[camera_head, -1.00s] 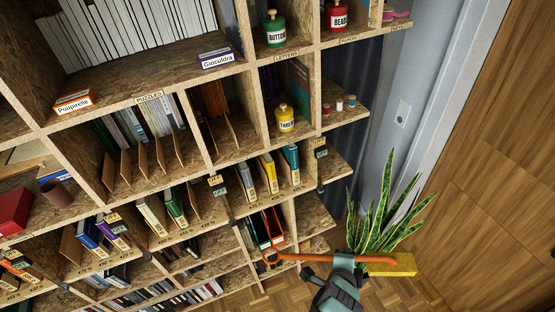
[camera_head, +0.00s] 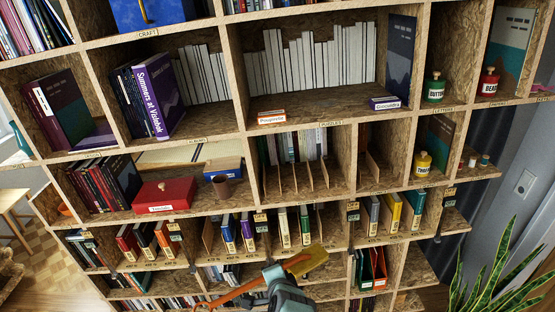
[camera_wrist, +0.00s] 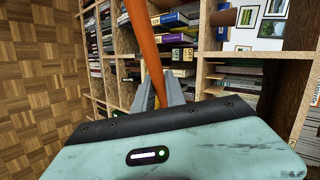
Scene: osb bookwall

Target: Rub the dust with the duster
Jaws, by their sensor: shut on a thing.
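The duster has a long orange handle (camera_head: 236,293) and a yellow-brown head (camera_head: 308,261). My gripper (camera_head: 273,274) is shut on the handle, in front of the lower shelves at the bottom middle of the head view. The head points up and right, while the other end slants down to the left. In the wrist view, the orange handle (camera_wrist: 144,40) rises between my gripper's two grey fingers (camera_wrist: 158,92); the duster's head is not seen there. I cannot make out any dust on the shelves in either view.
An OSB bookwall (camera_head: 190,138) fills the head view. A plant (camera_head: 495,270) stands at lower right. Parquet floor (camera_wrist: 40,85) shows at left in the wrist view.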

